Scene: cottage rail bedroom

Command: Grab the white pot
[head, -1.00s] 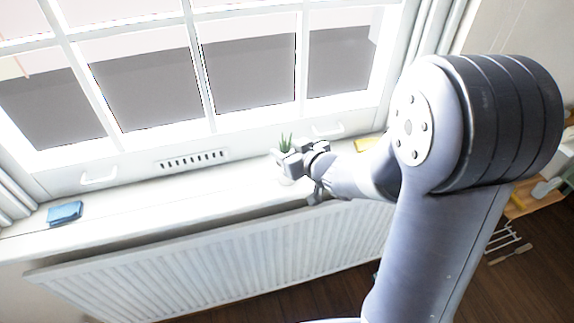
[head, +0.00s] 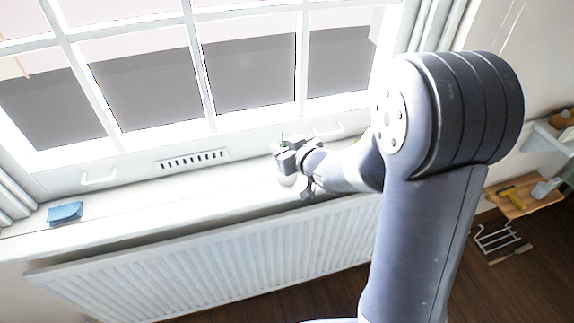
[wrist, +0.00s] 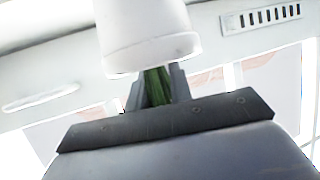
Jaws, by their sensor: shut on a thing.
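The white pot (head: 287,180) is on or just above the window sill, below my gripper (head: 287,160); I cannot tell if its base touches the sill. A little of its green plant (head: 283,141) shows above the gripper. In the wrist view the white pot (wrist: 147,32) appears upside down, with the green plant (wrist: 156,85) between the grey fingers of my gripper (wrist: 158,82). My gripper is shut on the pot near its rim. The pot's rim hides the fingertips there.
A blue folded item (head: 65,212) lies at the left of the sill (head: 150,212). The window rises behind and a white radiator (head: 200,258) is below. A wooden board with tools (head: 520,195) is at the right.

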